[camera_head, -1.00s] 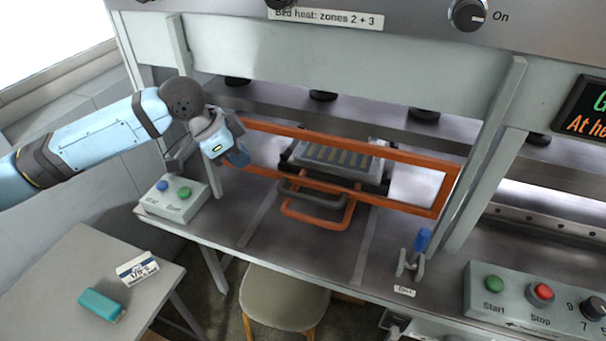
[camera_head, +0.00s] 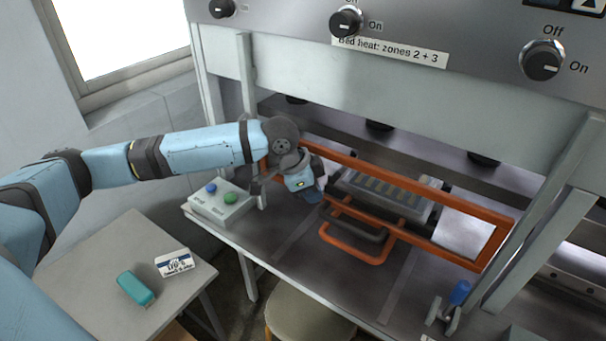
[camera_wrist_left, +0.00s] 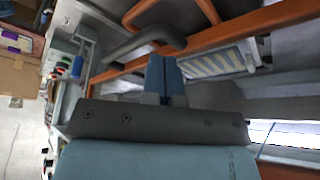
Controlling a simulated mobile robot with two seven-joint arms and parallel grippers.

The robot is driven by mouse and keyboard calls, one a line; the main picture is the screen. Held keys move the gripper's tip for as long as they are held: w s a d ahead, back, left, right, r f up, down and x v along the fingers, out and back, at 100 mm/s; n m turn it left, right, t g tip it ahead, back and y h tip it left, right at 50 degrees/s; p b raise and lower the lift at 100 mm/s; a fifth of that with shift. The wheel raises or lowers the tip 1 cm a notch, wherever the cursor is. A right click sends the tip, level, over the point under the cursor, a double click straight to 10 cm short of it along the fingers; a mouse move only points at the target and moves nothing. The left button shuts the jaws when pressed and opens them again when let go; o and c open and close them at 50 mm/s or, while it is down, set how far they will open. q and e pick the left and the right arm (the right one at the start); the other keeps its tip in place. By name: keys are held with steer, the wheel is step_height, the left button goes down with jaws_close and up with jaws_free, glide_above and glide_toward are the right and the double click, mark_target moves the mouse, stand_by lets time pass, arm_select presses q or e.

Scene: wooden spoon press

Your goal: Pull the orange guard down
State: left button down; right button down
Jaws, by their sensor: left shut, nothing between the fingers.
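The orange guard (camera_head: 420,177) is a rectangular frame across the front of the press, with an orange loop handle (camera_head: 360,257) low at its front. My left gripper (camera_head: 314,196) is at the guard's left part, left of the handle. Its blue fingers are together and empty. In the left wrist view, the shut fingers (camera_wrist_left: 165,72) point toward the guard's long orange bar (camera_wrist_left: 240,27), with the orange loop (camera_wrist_left: 140,10) beyond it. I cannot tell whether the fingers touch the guard. My right gripper is out of view.
A dark grey handle (camera_head: 352,228) of the ribbed plate (camera_head: 385,190) lies close to the orange loop. A button box (camera_head: 222,203) stands left of the guard. A blue-knobbed clamp (camera_head: 458,294) is at the right front. A side table (camera_head: 90,270) and stool (camera_head: 305,318) stand in front.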

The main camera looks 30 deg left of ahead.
mark_target(321, 210)
arm_select(q)
steer(key=shift+x, duration=1.75)
steer(key=shift+s+a+f, duration=0.1)
step_height(321, 210, down, 7)
steer(key=shift+s+p, duration=0.2)
steer(key=shift+p, duration=0.25)
